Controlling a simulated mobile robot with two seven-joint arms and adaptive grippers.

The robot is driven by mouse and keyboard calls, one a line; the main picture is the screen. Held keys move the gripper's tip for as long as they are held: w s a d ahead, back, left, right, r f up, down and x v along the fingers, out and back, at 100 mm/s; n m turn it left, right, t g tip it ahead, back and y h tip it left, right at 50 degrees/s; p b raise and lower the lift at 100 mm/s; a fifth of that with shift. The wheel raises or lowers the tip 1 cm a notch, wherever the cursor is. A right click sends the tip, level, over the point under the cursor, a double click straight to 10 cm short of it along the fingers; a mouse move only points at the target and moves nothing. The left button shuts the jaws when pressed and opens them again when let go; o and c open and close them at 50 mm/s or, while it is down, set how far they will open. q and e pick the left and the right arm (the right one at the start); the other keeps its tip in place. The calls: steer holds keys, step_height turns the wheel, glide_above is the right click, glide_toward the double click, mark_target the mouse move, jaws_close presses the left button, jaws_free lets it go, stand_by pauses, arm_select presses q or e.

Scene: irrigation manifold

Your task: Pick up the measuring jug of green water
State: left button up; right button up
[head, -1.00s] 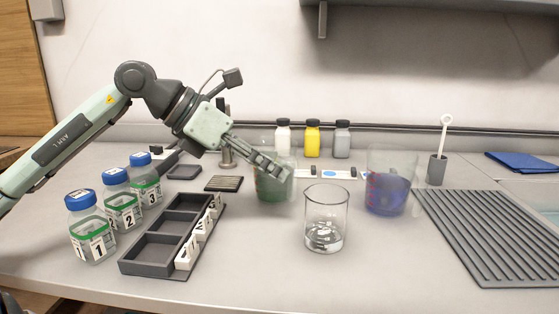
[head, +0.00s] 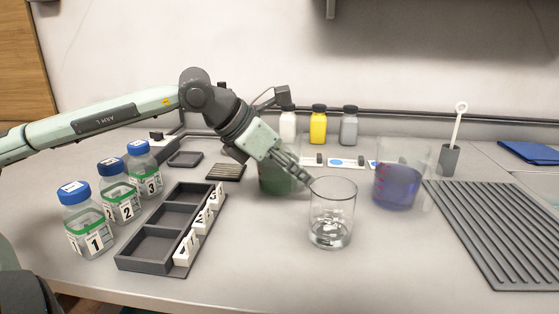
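The measuring jug of green water (head: 272,183) stands on the bench left of centre. My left gripper (head: 303,178) is in front of its right part and hides much of it and its upper part. The fingers point down and right, and their tips are near the rim of an empty clear glass beaker (head: 331,222). I cannot tell whether the fingers touch the jug or how far apart they are. A second jug, with blue-violet water (head: 398,187), stands to the right. My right gripper is not in view.
Blue-capped bottles numbered 1, 2 and 3 (head: 120,203) stand at left beside a dark compartment tray (head: 147,266) with number tags. White, yellow (head: 318,127) and grey bottles stand behind. A ridged grey mat (head: 500,235) lies at right. The front middle bench is clear.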

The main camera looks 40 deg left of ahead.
arm_select(q)
steer(key=shift+x, duration=1.2)
steer(key=shift+w+d+f, duration=0.15)
steer(key=shift+w+f, duration=0.1)
steer(key=shift+w, duration=0.05)
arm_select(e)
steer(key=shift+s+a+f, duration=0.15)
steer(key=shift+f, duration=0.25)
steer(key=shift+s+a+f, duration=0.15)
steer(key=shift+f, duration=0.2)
arm_select(q)
steer(key=c, duration=0.4)
jaws_close()
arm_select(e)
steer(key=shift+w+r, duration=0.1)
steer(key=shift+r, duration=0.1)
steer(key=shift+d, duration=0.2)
